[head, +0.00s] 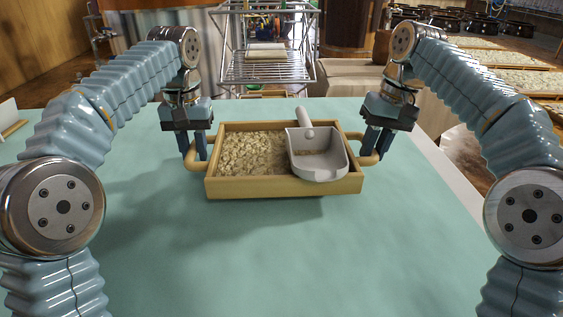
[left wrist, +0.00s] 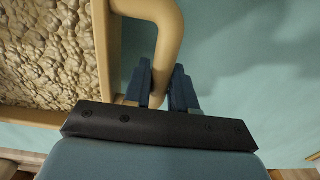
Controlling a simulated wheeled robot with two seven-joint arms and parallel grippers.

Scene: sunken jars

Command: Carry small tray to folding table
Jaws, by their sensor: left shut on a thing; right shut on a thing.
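The small tray (head: 283,187) is a tan wooden box with a looped handle at each end, in the middle of the head view. It holds pale, lumpy flakes, and a light grey scoop (head: 318,165) lies in its right part with its handle toward the back. My left gripper (head: 199,152) is shut on the tray's left handle; in the left wrist view the gripper (left wrist: 163,88) has its fingers on either side of the handle bar. My right gripper (head: 374,150) is shut on the right handle.
A pale green tabletop (head: 290,270) spreads under the tray, mostly clear. Behind it stands a metal wire rack (head: 268,68) with items on its shelves. A beige block-like piece (head: 345,78) stands at the back right, and more beds of flakes (head: 505,58) lie at the far right.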

